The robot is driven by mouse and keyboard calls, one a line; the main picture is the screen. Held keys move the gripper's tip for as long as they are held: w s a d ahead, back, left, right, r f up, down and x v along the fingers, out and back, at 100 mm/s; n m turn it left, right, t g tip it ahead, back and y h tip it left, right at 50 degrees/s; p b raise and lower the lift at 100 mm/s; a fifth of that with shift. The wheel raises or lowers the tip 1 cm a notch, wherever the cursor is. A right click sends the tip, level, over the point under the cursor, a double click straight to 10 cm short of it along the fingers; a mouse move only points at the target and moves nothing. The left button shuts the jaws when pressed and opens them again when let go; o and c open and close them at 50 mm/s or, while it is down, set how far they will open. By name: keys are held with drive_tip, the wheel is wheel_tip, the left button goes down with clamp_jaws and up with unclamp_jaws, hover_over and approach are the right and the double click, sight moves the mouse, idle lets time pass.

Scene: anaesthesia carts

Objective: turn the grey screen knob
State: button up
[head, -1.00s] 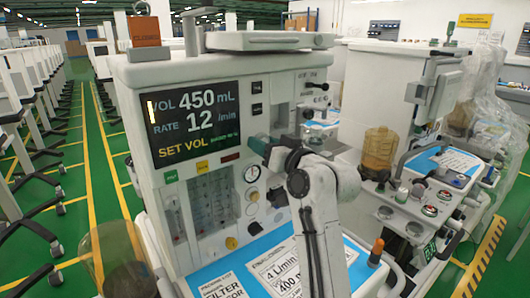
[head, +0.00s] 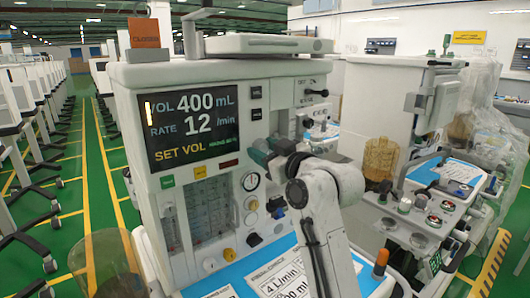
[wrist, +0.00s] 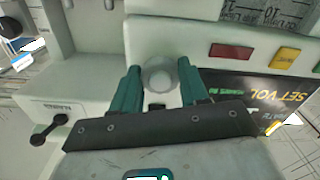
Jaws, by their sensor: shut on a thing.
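The grey screen knob (wrist: 160,73) shows in the wrist view as a round knob between the two teal fingers of my gripper (wrist: 160,84), one finger on each side. My gripper is shut on it. In the head view my gripper (head: 262,152) is at the lower right of the cart's screen (head: 192,122), and its fingers hide most of the knob. The screen reads VOL 400 mL, RATE 12 /min and SET VOL. Part of the screen (wrist: 272,98) also shows upside down in the wrist view.
Below the screen are flow tubes (head: 208,208), a round gauge (head: 250,181) and several small knobs. Blue sheets with printed cards (head: 285,280) lie on the cart's shelf. A second cart (head: 385,110) stands close on the right.

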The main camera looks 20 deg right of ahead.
drive_tip(key=o, duration=1.1)
drive_tip(key=shift+c, duration=0.2)
drive_tip(key=b+v, duration=0.1)
drive_tip(key=v, duration=0.9)
drive_tip(key=shift+s+d, duration=0.15)
drive_tip(key=shift+s, duration=0.25)
